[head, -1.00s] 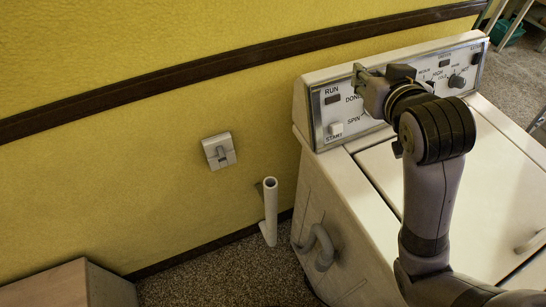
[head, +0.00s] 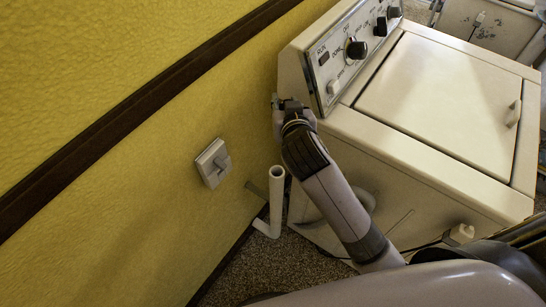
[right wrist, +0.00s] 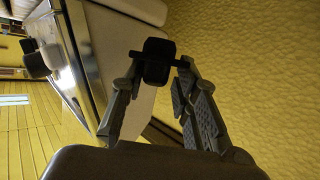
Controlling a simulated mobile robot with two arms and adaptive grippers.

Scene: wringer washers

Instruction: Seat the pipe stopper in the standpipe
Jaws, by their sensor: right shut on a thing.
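The white standpipe (head: 276,200) stands upright by the yellow wall, left of the washer, with its open top showing in the head view. My right gripper (head: 285,104) is above it, beside the washer's back left corner and apart from the pipe. In the right wrist view my right gripper (right wrist: 155,68) is shut on a black block-like piece, which I take for the pipe stopper (right wrist: 158,50). I cannot make out the stopper in the head view. My left gripper is not in view.
The cream washer (head: 440,85) with its knob panel (head: 350,45) stands close to the right of my gripper. A grey-white wall box (head: 213,163) is on the wall left of the pipe. Speckled carpet (head: 285,265) lies below.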

